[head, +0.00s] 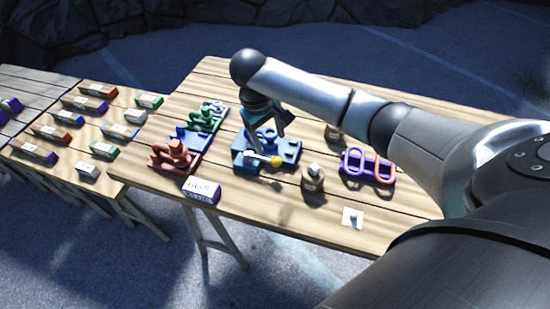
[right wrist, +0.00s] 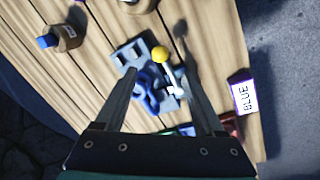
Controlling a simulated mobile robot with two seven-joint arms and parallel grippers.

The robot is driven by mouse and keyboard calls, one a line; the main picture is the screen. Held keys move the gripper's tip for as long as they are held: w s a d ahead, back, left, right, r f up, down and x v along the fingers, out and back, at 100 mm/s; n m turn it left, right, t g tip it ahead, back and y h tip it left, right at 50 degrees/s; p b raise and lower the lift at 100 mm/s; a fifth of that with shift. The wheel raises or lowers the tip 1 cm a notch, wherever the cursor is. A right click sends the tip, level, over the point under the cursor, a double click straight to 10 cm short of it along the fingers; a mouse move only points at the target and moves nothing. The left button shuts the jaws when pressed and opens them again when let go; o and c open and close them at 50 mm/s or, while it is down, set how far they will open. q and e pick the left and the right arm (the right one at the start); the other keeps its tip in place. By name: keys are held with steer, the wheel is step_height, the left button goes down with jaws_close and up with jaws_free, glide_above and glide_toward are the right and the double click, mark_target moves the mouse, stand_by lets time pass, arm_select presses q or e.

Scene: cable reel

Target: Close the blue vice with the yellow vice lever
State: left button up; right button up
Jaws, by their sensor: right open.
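The blue vice (head: 283,149) stands on the wooden table, partly behind my right gripper in the head view. It also shows in the right wrist view (right wrist: 126,56), between the fingers. Its lever ends in a yellow ball (head: 275,161), which also shows in the right wrist view (right wrist: 160,54). My right gripper (head: 264,137) points down over the vice, open and empty. In the right wrist view its two fingers (right wrist: 160,78) lie on either side of the vice and lever, apparently above them and apart from the yellow ball. My left gripper is not in view.
A red vice (head: 174,157) and a green vice (head: 203,121) stand left of the blue one. A box marked BLUE (head: 201,190) lies near the front edge. A brown bottle (head: 312,180) and purple-orange rings (head: 367,167) stand to the right. Several labelled boxes lie on the left table.

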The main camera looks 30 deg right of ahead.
mark_target(275, 158)
steer(key=f, duration=0.3)
steer(key=d+f+b, duration=0.1)
steer(key=f, duration=0.2)
steer(key=d+f, duration=0.1)
steer(key=f, duration=0.2)
steer(key=shift+w+f, duration=0.1)
steer(key=shift+f, duration=0.2)
steer(key=shift+c, duration=0.2)
jaws_close()
stand_by(0.7)
